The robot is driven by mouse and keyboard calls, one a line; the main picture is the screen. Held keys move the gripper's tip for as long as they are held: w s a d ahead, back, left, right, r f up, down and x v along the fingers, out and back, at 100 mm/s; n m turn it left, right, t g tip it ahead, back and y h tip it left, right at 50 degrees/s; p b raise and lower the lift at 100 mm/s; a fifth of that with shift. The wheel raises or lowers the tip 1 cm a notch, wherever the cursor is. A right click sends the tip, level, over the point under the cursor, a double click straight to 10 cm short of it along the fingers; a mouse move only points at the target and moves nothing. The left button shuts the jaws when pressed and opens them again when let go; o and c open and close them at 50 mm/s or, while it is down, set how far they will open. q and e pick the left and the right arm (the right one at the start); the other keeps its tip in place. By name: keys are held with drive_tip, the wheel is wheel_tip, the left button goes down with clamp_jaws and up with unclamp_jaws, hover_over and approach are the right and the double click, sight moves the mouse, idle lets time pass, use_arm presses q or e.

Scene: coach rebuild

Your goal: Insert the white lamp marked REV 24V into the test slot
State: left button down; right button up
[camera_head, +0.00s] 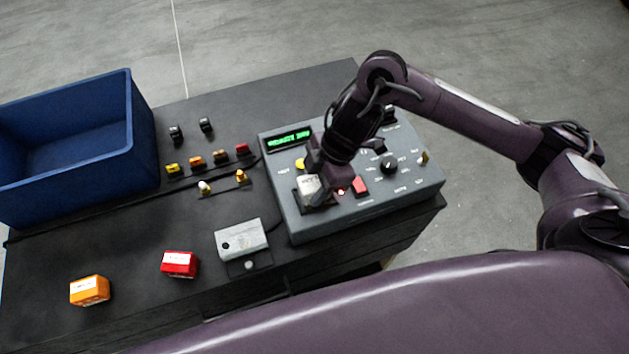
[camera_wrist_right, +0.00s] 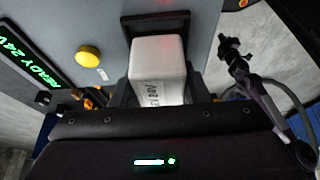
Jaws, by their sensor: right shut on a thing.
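The white lamp (camera_head: 311,187) is a small block with dark lettering on one face, only partly readable. My right gripper (camera_head: 322,178) is shut on it over the left part of the grey test panel (camera_head: 408,184). In the right wrist view the white lamp (camera_wrist_right: 158,72) sits between the fingers of my right gripper (camera_wrist_right: 158,92), its far end at a dark frame on the panel, the test slot (camera_wrist_right: 158,22). I cannot tell how deep it sits. The display (camera_head: 288,138) glows green; in the right wrist view it reads READY 24V. My left gripper is not in view.
A red lamp (camera_head: 180,264) and an orange lamp (camera_head: 90,290) lie on the dark bench (camera_head: 130,250). A grey box (camera_head: 241,240) stands near the front edge. A blue bin (camera_head: 70,150) is at the left. Small coloured parts (camera_head: 208,159) lie behind. The panel has a yellow button (camera_wrist_right: 88,56).

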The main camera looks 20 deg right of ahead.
drive_tip(key=shift+f, duration=0.35)
idle(0.7)
idle(0.3)
drive_tip(key=shift+r+p, duration=0.45)
drive_tip(key=shift+p, duration=0.1)
drive_tip(key=shift+f, duration=0.1)
drive_tip(key=shift+p, duration=0.45)
idle(0.8)
drive_tip(key=shift+f+b, duration=0.4)
drive_tip(key=shift+f, duration=0.2)
idle(0.3)
drive_tip(key=o, duration=0.8)
drive_tip(key=shift+c, duration=0.2)
